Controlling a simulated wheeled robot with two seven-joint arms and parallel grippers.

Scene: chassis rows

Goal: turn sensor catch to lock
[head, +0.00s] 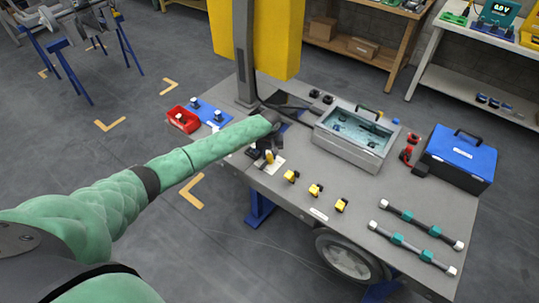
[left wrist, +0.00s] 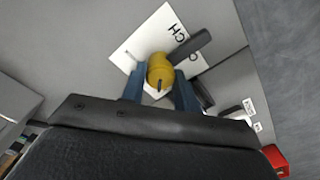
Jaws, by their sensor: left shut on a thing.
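The sensor catch is a yellow knob (left wrist: 160,72) with a dark lever (left wrist: 188,46), standing on a white label plate (left wrist: 140,38) with partly hidden black lettering. My left gripper (left wrist: 160,88) has a blue-grey finger on each side of the knob and is shut on it. The lever points to the upper right in the left wrist view. In the head view the yellow catch (head: 269,157) shows small at the table's left front, with my left gripper (head: 262,149) over it, partly hiding it. My right gripper is in neither view.
Several yellow pieces (head: 316,190) stand in a row right of the catch. Behind are a grey tray (head: 345,155) and a blue toolbox (head: 459,160). A red bin (head: 184,119) stands at the left. Two rods with teal collars (head: 412,248) lie front right.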

